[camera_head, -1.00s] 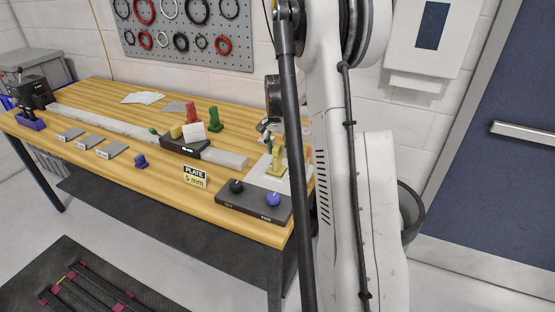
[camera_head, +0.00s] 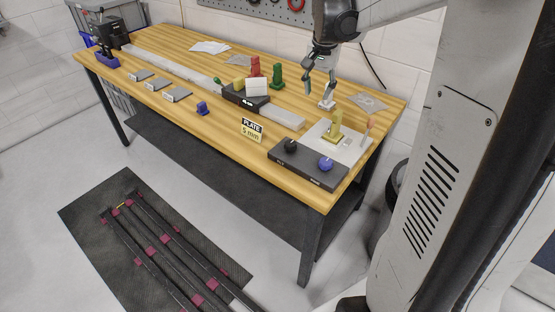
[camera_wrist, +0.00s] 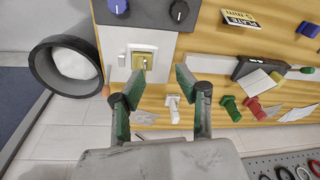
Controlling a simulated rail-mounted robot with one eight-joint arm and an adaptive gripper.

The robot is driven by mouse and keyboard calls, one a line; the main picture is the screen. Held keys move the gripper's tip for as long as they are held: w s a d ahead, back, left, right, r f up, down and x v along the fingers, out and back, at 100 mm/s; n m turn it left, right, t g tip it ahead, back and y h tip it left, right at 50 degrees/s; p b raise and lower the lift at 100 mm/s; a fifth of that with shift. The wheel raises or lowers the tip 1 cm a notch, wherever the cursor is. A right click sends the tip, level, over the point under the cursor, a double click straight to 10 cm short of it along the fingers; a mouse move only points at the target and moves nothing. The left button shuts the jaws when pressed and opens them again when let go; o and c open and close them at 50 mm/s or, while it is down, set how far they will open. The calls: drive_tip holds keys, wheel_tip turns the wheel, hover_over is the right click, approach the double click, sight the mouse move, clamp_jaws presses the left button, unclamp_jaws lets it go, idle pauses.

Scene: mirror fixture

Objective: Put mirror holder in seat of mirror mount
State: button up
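A yellow upright piece (camera_head: 335,131) stands on a pale plate (camera_head: 316,138) at the table's right end; I take it for the mirror mount, and it also shows in the wrist view (camera_wrist: 141,62). A small whitish piece (camera_head: 326,104) stands on the wood behind that plate, and in the wrist view (camera_wrist: 173,108); it may be the mirror holder, but I cannot tell. My gripper (camera_head: 319,93) hangs over this area, near the whitish piece. In the wrist view its fingers (camera_wrist: 160,80) are spread apart with nothing between the tips. The mount's seat is too small to make out.
A dark box with two knobs (camera_head: 306,167) sits at the table's front right. Red (camera_head: 255,66) and green (camera_head: 278,75) pieces and a white block (camera_head: 256,87) stand left of my gripper. A round bin (camera_wrist: 66,66) is beside the table. A "PLATE 5 mm" sign (camera_head: 251,130) is near the front.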

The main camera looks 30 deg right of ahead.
drive_tip(key=s+a+n+t, duration=0.5)
drive_tip(key=s+a+n, duration=0.5)
drive_tip(key=s+a, duration=1.1)
drive_tip(key=a, duration=0.4)
drive_tip(key=shift+s+a+r+t+y, duration=0.15)
drive_tip(key=shift+s+r+t+y, duration=0.15)
drive_tip(key=shift+r+y, duration=0.1)
drive_tip(key=shift+f, duration=0.1)
wheel_tip(320, 180, down, 4)
drive_tip(key=b, duration=0.3)
drive_tip(key=shift+r+b, duration=0.25)
drive_tip(key=shift+b, duration=0.05)
drive_tip(key=shift+c, duration=0.2)
